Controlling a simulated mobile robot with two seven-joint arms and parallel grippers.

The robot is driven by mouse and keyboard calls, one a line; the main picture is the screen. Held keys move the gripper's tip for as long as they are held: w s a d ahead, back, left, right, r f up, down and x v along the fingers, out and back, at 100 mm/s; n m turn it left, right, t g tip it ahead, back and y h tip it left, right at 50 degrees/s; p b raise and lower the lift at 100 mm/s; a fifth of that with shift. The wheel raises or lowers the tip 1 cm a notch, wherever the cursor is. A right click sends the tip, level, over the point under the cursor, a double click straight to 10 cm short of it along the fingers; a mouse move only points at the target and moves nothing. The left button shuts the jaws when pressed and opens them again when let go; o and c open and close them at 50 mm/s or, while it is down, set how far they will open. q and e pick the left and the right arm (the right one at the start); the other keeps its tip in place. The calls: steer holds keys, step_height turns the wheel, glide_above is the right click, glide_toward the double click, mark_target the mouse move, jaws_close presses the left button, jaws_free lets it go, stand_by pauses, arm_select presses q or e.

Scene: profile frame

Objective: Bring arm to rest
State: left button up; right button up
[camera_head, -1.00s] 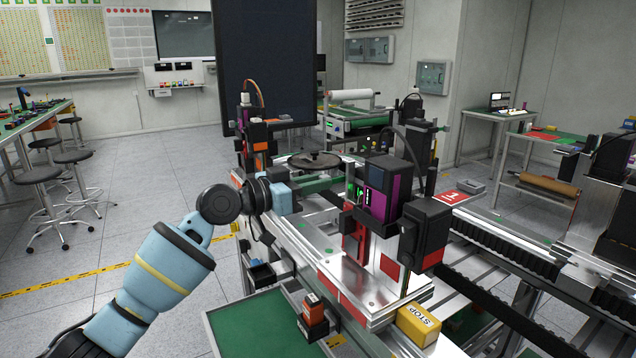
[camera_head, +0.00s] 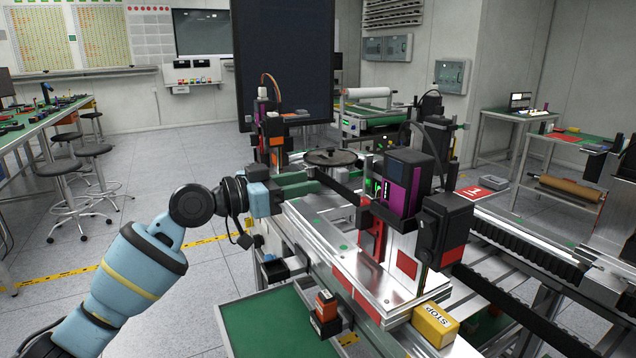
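My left arm (camera_head: 140,285), light blue with a yellow band and black joints, comes in from the lower left. It reaches toward the metal workstation in the middle. Its black wrist joint leads to a light blue block, with my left gripper (camera_head: 305,188) at the end, near the left edge of the station (camera_head: 335,225). The fingers blend with dark and green parts there, so I cannot tell whether they are open or hold anything. My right arm and gripper are out of view.
A purple-and-black unit (camera_head: 405,185) stands on the station, with a dark round disc (camera_head: 330,157) behind it. A yellow STOP box (camera_head: 435,325) is at the front. A green-topped surface (camera_head: 265,330) lies below. Stools (camera_head: 85,160) stand left, with open floor between.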

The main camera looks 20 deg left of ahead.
arm_select(q)
steer(key=shift+s+a, duration=0.35)
steer(key=shift+s, duration=0.15)
